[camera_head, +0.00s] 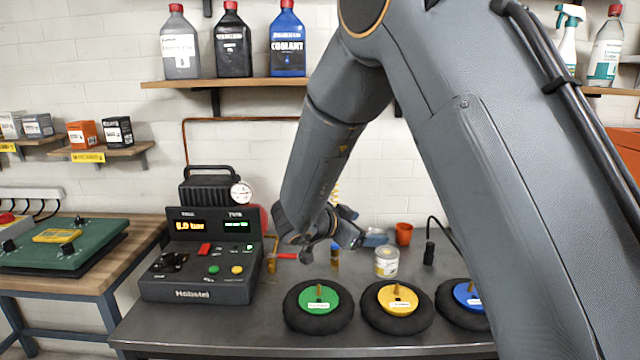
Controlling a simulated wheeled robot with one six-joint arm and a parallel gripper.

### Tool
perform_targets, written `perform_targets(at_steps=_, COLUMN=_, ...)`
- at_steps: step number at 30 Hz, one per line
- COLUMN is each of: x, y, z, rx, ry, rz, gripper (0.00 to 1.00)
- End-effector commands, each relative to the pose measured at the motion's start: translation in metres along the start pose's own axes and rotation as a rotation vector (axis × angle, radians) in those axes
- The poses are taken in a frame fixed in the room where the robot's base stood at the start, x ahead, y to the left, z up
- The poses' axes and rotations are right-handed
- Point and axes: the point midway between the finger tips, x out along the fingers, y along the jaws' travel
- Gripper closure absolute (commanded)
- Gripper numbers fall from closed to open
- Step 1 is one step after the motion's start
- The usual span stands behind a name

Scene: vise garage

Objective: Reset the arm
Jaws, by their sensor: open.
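My gripper (309,252) is at the end of my grey arm, which reaches in from the upper right. It is open and looks empty. It hangs over the dark bench, beyond the green-hubbed wheel and to the right of the control box. My arm hides part of the bench's right side and the wall behind.
A control box (196,290) with a gauge stands on the bench (260,335) at left. Wheels with green (318,298), yellow (397,299) and blue (468,296) hubs lie along the front. A can (386,263) and orange cup (403,234) stand behind. A bottle shelf (235,82) hangs above.

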Motion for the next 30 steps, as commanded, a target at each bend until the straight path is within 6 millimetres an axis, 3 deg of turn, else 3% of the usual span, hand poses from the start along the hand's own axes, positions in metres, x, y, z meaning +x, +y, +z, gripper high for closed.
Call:
perform_targets(at_steps=3, x=0.013, y=-0.012, z=-0.001, rx=-0.033, ry=-0.103, rz=-0.164, gripper=0.24)
perform_targets(at_steps=6, x=0.013, y=-0.015, z=0.010, rx=-0.099, ry=-0.229, rz=-0.308, gripper=0.24)
perform_targets(at_steps=8, x=0.008, y=-0.009, z=0.019, rx=-0.151, ry=-0.310, rz=-0.380, gripper=0.24)
perform_targets(at_steps=11, x=-0.005, y=0.014, z=0.040, rx=-0.255, ry=-0.457, rz=-0.468, gripper=0.24)
perform_targets(at_steps=14, x=-0.023, y=0.056, z=0.062, rx=-0.381, ry=-0.611, rz=-0.515, gripper=0.24)
perform_targets(at_steps=18, x=-0.052, y=0.141, z=0.090, rx=-0.577, ry=-0.828, rz=-0.508, gripper=0.24)
perform_targets(at_steps=24, x=-0.082, y=0.254, z=0.103, rx=-0.802, ry=-1.045, rz=-0.404, gripper=0.24)
perform_targets(at_steps=27, x=-0.091, y=0.291, z=0.102, rx=-0.870, ry=-1.105, rz=-0.353, gripper=0.24)
perform_targets(at_steps=30, x=-0.096, y=0.311, z=0.101, rx=-0.910, ry=-1.136, rz=-0.322, gripper=0.24)
